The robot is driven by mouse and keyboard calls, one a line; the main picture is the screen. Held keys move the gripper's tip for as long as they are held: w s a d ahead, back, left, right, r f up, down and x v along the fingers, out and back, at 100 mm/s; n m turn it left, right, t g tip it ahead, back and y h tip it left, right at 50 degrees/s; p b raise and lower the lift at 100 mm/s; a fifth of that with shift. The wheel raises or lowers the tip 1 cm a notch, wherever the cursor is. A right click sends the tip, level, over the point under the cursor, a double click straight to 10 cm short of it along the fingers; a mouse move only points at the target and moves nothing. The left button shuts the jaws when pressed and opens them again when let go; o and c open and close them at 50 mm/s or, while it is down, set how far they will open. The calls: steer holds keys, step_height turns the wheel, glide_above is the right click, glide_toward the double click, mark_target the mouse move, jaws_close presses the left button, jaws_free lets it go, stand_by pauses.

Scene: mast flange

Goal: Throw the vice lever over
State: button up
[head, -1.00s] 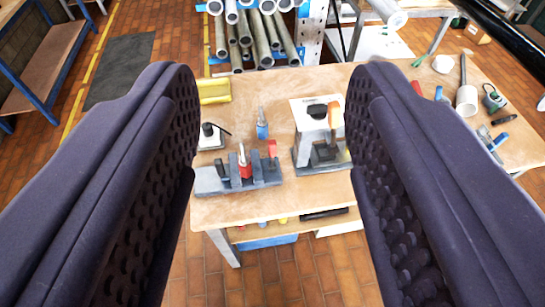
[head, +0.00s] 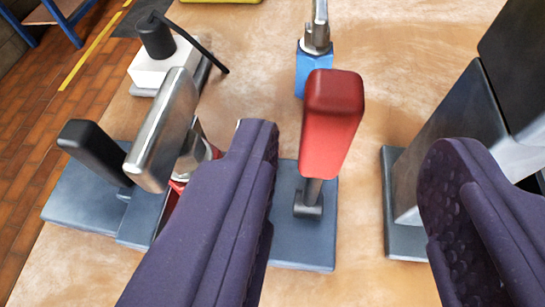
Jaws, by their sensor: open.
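A blue-grey fixture (head: 88,205) stands on the wooden bench and bears several levers. At its left is a black-handled lever (head: 95,150). Beside it a flat steel bar (head: 165,130) leans over a red part (head: 178,190). At its right an upright lever with a thick red handle (head: 332,125) rises from the base. I cannot tell for sure which one is the vice lever. My gripper (head: 350,145) is open, with the red handle between its fingers, closer to the left finger. No contact shows. The left finger hides the middle of the fixture.
A grey block on a base plate (head: 400,240) stands close by the right finger. Behind are a blue block with a metal fitting (head: 313,70) and a white box with a black knob (head: 160,60). Bare bench top (head: 255,45) lies between them. The bench edge is at left.

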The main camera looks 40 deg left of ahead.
mark_target(317, 169)
steer(key=shift+s+a+f, duration=0.1)
steer(key=shift+a+f, duration=0.1)
steer(key=shift+f, duration=0.4)
steer(key=shift+w+a+f, duration=0.15)
steer(key=shift+w+f, duration=0.05)
steer(key=shift+f, duration=0.05)
steer(key=b+x, duration=0.2)
steer(key=x, duration=0.5)
steer(key=shift+a+r, duration=0.15)
jaws_close()
